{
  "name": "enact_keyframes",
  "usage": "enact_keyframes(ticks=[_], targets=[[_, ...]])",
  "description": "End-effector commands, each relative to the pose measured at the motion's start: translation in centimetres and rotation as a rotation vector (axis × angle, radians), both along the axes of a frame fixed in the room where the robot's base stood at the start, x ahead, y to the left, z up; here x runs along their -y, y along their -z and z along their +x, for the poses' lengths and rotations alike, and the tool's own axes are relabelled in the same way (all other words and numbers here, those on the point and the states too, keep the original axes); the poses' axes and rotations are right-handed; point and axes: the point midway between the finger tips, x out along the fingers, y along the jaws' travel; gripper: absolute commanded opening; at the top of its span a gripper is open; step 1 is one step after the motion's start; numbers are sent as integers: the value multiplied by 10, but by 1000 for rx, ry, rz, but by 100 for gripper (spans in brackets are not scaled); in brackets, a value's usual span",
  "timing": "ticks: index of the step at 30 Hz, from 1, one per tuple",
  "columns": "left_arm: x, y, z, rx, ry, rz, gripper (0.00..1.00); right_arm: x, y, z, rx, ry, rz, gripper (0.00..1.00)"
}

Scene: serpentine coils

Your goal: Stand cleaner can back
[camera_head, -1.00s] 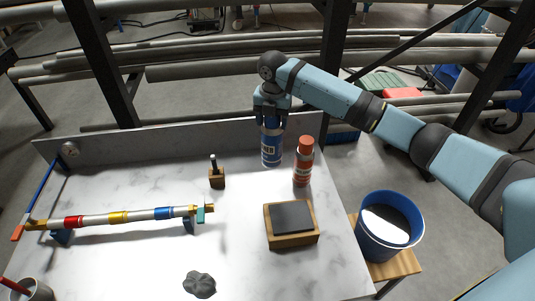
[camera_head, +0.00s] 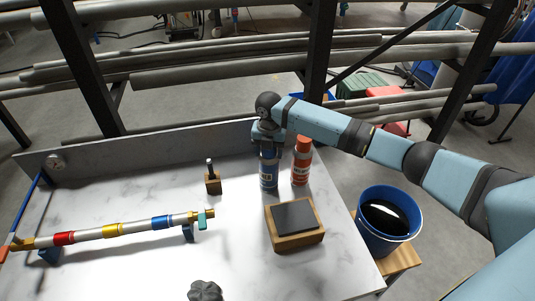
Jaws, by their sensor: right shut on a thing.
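The cleaner can (camera_head: 268,173) is blue with a white label and stands upright at the back right of the marble table. My right gripper (camera_head: 268,146) comes down from above and is shut on its top. The gripper hides the upper end of the can. I cannot tell whether the can's base touches the tabletop or hangs just above it. An orange-red can (camera_head: 301,163) with a white label stands close on its right. My left gripper is not in view.
A wooden block with a dark pad (camera_head: 295,217) lies in front of the cans. A small wooden holder (camera_head: 212,184) stands to their left. A banded tube (camera_head: 110,230) lies on supports. A blue bucket (camera_head: 388,196) stands right of the table (camera_head: 240,228).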

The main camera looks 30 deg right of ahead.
Motion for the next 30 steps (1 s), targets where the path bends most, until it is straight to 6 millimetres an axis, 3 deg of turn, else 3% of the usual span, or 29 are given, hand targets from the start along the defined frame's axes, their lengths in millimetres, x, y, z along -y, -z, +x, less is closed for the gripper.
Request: enact_keyframes(ticks=[6, 7, 10, 20, 27, 30], targets=[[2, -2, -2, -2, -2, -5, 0, 0, 0, 0, 0, 1, 0, 0], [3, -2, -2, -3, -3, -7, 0, 0, 1, 0, -1, 0, -1, 69], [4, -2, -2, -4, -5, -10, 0, 0, 1, 0, -1, 0, -1, 89], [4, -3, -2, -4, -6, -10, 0, 0, -3, 0, -1, 0, -1, 89], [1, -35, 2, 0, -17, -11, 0, 0, -37, 0, 0, 0, 0, 89], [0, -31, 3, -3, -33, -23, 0, 0, -57, 1, 2, -1, 1, 89]])
